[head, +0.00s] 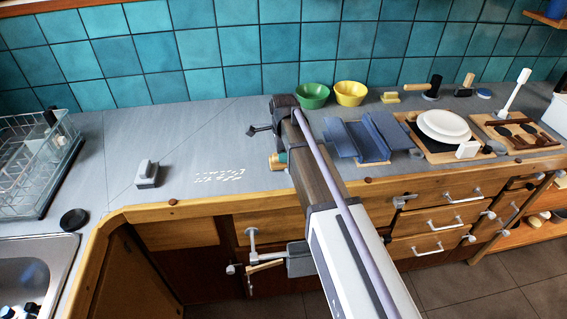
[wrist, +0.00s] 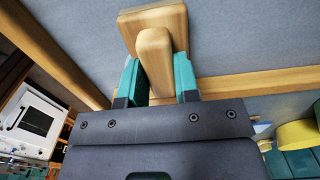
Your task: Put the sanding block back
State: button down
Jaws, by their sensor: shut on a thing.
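My gripper (wrist: 156,78) has teal fingers shut on the narrow handle of a wooden block, which I take to be the sanding block (wrist: 144,20). The block's wider wooden base lies beyond the fingertips in the wrist view. In the head view my gripper (head: 283,160) is near the counter's front edge, right of some white markings (head: 218,180), and my arm hides much of it. Only a small piece of wood shows beside the teal fingertip there. I cannot tell whether the block touches the counter.
A grey block with a raised grip (head: 147,174) sits left on the counter, near a black disc (head: 74,219), a dish rack (head: 36,175) and the sink (head: 38,262). Green (head: 312,96) and yellow (head: 350,93) bowls stand behind my arm. Blue folded pieces (head: 368,135) and plates (head: 443,125) crowd the right.

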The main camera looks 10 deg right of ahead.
jog(key=shift+f+p, duration=0.25)
jog(key=shift+p, duration=0.05)
jog(key=shift+f, duration=0.25)
jog(key=c, duration=0.8)
grip_release()
jog(key=shift+c, duration=0.2)
jog(key=shift+r, duration=0.1)
jog(key=shift+r, duration=0.1)
notch_tip(320, 180, up, 12)
jog(key=p, duration=1.2)
jog(key=s+n, duration=1.8)
jog(key=s, duration=0.5)
jog(key=shift+s+n, duration=0.2)
jog(key=shift+n, duration=0.2)
